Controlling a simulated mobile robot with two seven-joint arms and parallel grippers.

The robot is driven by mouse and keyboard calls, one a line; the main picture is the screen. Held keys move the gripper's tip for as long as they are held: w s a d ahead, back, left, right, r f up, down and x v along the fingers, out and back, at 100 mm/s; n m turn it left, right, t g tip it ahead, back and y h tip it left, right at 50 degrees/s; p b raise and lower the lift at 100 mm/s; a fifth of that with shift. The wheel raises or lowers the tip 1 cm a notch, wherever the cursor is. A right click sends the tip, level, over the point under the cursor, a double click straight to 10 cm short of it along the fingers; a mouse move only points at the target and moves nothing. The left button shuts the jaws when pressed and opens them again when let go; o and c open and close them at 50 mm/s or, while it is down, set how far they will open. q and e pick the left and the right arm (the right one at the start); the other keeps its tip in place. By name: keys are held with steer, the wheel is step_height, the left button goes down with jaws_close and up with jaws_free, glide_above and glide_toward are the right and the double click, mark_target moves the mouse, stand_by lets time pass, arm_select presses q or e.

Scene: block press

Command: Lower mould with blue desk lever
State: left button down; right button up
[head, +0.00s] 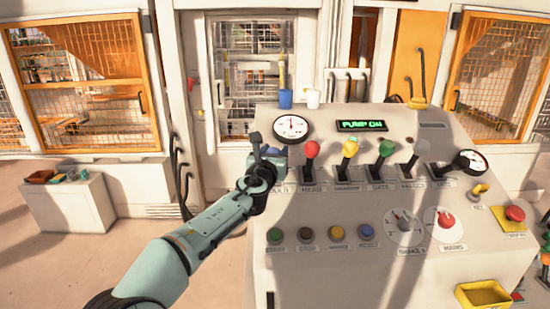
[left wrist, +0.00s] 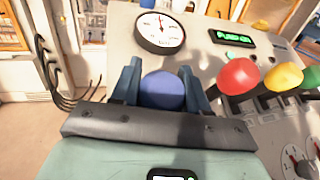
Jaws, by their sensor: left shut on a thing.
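The blue desk lever (left wrist: 163,91) shows its round blue knob between the two fingers of my left gripper (left wrist: 157,88) in the left wrist view. The fingers are shut on the knob from both sides. In the head view my left gripper (head: 268,155) is at the upper left of the grey control desk (head: 330,215), over the leftmost lever place. The arm and gripper hide most of the blue lever there, including its shaft. My right gripper does not show in either view. The mould itself cannot be made out behind the mesh door (head: 255,75).
Red (head: 312,149), yellow (head: 350,146), green (head: 387,148) and grey (head: 422,147) levers stand in a row to the right. A dial gauge (head: 291,127) and a green "PUMP ON" display (head: 362,126) sit behind them. Blue (head: 286,98) and white (head: 313,98) cups stand at the back edge.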

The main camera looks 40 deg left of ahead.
arm_select(q)
steer(key=shift+w+a+r, duration=0.1)
steer(key=shift+w+a, duration=0.4)
steer(key=shift+w, duration=0.1)
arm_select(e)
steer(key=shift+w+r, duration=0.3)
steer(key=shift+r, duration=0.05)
arm_select(q)
steer(key=c, duration=0.6)
jaws_free()
steer(key=shift+f, duration=0.2)
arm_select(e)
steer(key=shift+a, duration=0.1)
arm_select(q)
steer(key=shift+s+r, duration=0.1)
steer(key=shift+s+d, duration=0.25)
steer(key=shift+s, duration=0.1)
steer(key=b+v, duration=0.4)
steer(key=v, duration=0.8)
steer(key=shift+s, duration=0.3)
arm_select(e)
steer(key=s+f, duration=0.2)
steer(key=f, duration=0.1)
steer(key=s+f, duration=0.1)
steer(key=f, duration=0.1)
